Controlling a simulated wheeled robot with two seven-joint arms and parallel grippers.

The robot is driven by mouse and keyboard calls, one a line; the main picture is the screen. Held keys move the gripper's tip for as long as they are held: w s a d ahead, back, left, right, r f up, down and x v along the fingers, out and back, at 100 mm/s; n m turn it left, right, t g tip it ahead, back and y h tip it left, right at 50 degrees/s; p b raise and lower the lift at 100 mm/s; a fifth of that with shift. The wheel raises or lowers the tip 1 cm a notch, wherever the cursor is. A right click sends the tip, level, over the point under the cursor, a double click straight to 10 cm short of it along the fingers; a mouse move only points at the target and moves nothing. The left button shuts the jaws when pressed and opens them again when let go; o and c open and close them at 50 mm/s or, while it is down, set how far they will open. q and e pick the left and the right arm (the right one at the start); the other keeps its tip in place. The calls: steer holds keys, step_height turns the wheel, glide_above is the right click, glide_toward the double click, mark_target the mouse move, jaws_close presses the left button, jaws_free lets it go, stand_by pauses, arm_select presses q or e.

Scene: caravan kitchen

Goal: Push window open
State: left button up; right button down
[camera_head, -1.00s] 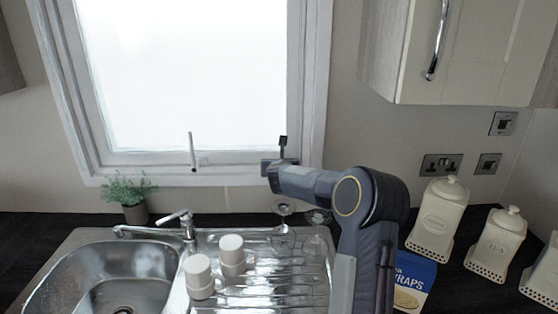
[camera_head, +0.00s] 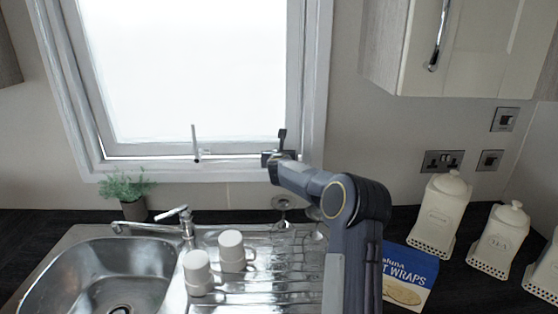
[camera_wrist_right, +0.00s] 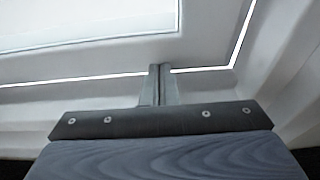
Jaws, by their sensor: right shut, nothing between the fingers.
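The window (camera_head: 190,70) is a bright pane in a pale frame above the sink. A thin bright gap runs along the bottom of its sash, and in the right wrist view the window (camera_wrist_right: 85,22) shows the same bright line along the bottom and right side. My right gripper (camera_head: 281,140) is at the lower right corner of the sash. In the wrist view its closed fingers (camera_wrist_right: 158,72) reach to the sash's lower edge; contact is hard to judge. My left gripper is out of view.
Below are a steel sink (camera_head: 110,275) with a tap (camera_head: 183,220), two white mugs (camera_head: 232,252) on the drainer, glasses (camera_head: 282,204) and a potted plant (camera_head: 130,195). A blue wraps box (camera_head: 410,277) and white canisters (camera_head: 440,212) stand right. A cupboard (camera_head: 470,50) hangs upper right.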

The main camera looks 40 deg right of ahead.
steer(key=shift+s, duration=0.1)
steer(key=shift+s+a+b, duration=0.25)
steer(key=shift+b, duration=0.05)
steer(key=b+v, duration=0.2)
steer(key=v, duration=0.5)
steer(key=shift+b, duration=0.3)
steer(key=shift+r, duration=0.15)
